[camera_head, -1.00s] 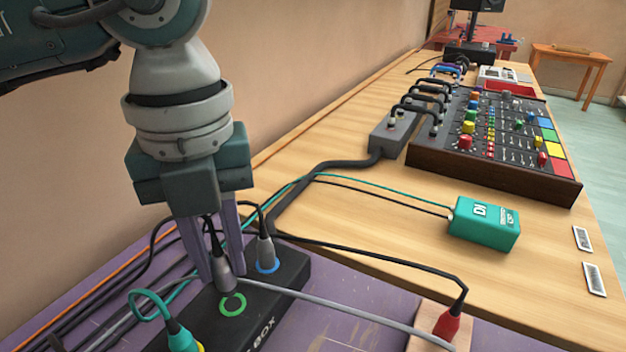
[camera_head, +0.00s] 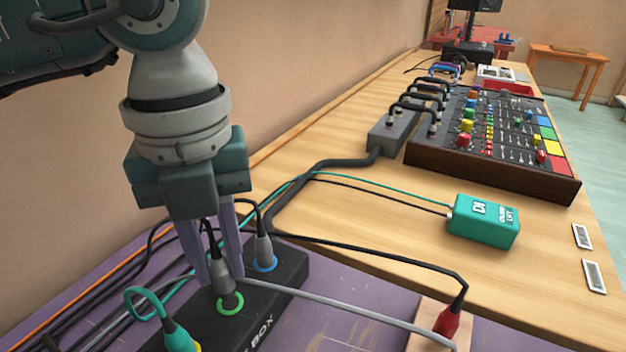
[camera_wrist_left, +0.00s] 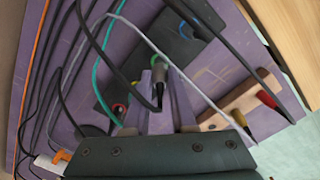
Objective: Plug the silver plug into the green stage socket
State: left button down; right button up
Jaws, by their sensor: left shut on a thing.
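The silver plug (camera_head: 222,278) with a black cable tail stands nearly upright between the fingers of my left gripper (camera_head: 212,272). My left gripper is shut on it; the plug also shows in the left wrist view (camera_wrist_left: 159,76). The green-ringed stage socket (camera_head: 230,304) is on top of the black stage box (camera_head: 272,298). The plug's lower end is at the green ring and overlaps its back edge in the head view. I cannot tell how deep it sits in the socket.
A similar grey plug (camera_head: 264,250) stands in the blue-ringed socket just behind. A teal plug (camera_head: 181,338) is at a yellow ring in front. A grey cable crosses beside the green socket. A red plug (camera_head: 447,324) stands on a wooden block (camera_head: 428,316). A teal DI box (camera_head: 483,221) is at right.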

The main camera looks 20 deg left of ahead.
aim_at(216, 257)
pick_arm(q)
jog(key=shift+f+b, duration=1.2)
jog(key=shift+f, duration=0.25)
pick_arm(e)
jog(key=shift+f, duration=1.15)
pick_arm(q)
jog(key=c, duration=0.7)
grip_release()
jog(key=shift+r, duration=0.1)
jog(key=shift+o, duration=0.2)
jog(key=shift+r, duration=0.1)
pick_arm(e)
jog(key=shift+r, duration=0.1)
pick_arm(q)
notch_tip(216, 257, up, 10)
jog(key=shift+f+p, duration=0.1)
jog(key=shift+p, duration=0.65)
pick_arm(e)
jog(key=shift+d+r, duration=0.1)
jog(key=shift+r, duration=0.5)
